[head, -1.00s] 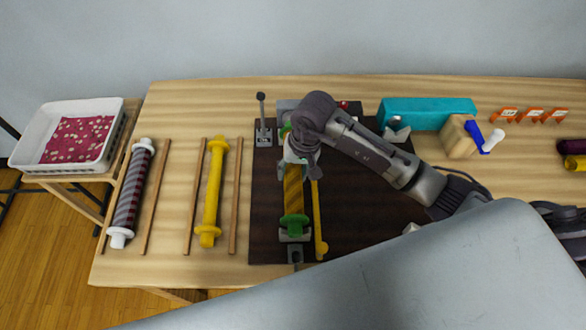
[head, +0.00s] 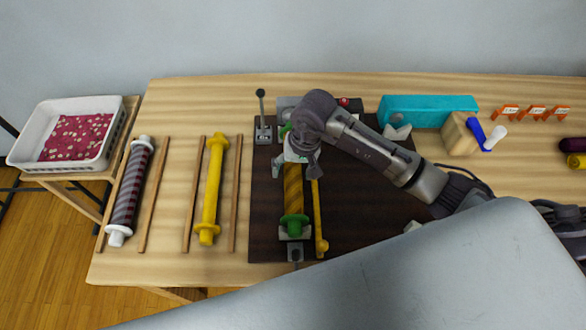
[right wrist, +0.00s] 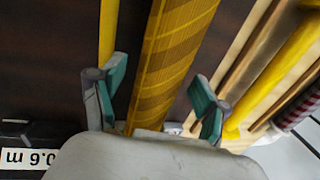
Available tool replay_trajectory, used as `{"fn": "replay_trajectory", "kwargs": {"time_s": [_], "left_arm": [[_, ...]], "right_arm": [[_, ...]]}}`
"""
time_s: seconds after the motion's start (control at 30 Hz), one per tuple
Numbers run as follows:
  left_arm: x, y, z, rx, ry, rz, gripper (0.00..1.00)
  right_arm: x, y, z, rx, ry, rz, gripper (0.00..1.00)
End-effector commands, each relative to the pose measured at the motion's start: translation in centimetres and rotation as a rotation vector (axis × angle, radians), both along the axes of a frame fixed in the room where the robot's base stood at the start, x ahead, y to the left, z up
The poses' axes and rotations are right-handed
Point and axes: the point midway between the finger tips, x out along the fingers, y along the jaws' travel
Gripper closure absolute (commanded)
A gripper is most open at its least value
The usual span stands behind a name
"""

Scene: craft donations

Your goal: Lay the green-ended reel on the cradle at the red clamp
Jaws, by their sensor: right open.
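The green-ended reel (head: 293,190), with a striped yellow-brown body, lies lengthwise on the dark board. Its near green end rests at a grey cradle block (head: 295,233); its far green end is partly hidden by my right arm. A small red part (head: 343,101), perhaps the red clamp, shows behind the arm. My right gripper (head: 300,158) is over the far half of the reel. In the right wrist view its open fingers (right wrist: 160,88) stand either side of the reel body (right wrist: 182,45), with visible gaps. My left gripper is out of view.
A thin yellow bar (head: 318,215) runs close along the reel's right side. Left are a yellow reel (head: 212,190) and a striped white-ended reel (head: 131,190) between wooden rails. A lever (head: 262,115), teal block (head: 428,111) and wooden block (head: 460,134) stand at the back.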

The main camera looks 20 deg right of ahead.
Motion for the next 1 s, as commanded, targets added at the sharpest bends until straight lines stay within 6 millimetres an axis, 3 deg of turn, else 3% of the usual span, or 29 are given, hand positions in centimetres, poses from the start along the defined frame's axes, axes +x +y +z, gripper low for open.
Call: {"fn": "replay_trajectory", "kwargs": {"time_s": [0.23, 0.7, 1.0], "left_arm": [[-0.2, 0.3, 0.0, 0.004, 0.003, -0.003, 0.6], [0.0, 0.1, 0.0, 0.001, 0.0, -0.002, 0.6], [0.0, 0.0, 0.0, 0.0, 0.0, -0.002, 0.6]], "right_arm": [[0.0, -0.2, 0.9, -0.001, -0.002, 0.001, 0.26], [-0.5, -1.9, 9.8, -0.001, -0.005, 0.0, 0.26], [-0.7, -2.2, 11.8, 0.0, 0.0, 0.0, 0.26]]}}
